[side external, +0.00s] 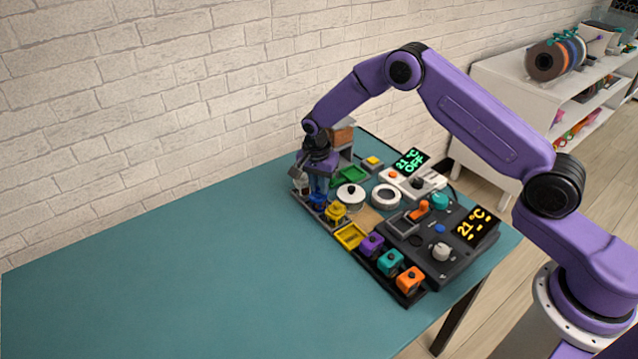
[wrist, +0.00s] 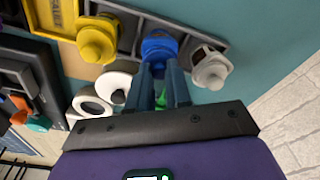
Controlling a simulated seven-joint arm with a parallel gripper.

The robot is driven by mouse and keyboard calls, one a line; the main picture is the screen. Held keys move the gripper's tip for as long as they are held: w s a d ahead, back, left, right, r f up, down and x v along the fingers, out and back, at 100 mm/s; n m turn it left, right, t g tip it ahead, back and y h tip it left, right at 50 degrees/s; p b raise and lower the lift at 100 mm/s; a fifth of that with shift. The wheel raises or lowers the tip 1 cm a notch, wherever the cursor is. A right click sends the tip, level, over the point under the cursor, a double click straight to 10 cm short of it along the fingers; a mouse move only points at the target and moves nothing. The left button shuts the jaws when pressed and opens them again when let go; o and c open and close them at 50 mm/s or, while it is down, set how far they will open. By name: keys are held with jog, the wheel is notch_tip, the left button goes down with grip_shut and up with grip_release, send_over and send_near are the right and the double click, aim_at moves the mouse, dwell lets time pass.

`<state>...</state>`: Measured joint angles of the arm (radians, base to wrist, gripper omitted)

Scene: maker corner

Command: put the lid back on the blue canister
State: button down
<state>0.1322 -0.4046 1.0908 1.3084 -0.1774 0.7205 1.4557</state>
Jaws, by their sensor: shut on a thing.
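A blue canister (side external: 317,201) sits in a dark rack at the far left end of its row. It also shows in the wrist view (wrist: 158,44), straight beyond my fingertips. My gripper (side external: 319,192) points down over it, and its slate-blue fingers (wrist: 162,70) are shut on a blue part at its top, which I take to be the lid. The fingers hide most of this part, so I cannot tell whether the lid touches the canister or is seated level.
A yellow canister (side external: 335,212) and a grey one (wrist: 210,68) stand close on either side. Purple (side external: 371,244), teal (side external: 390,263) and orange (side external: 410,279) ones follow along the rack. A white round pot (side external: 351,195) and white ring (side external: 386,195) are near. The table's left (side external: 150,280) is clear.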

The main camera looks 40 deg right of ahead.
jog(key=shift+c, duration=2.4)
grip_release()
jog(key=shift+r, duration=3.55)
grip_shut()
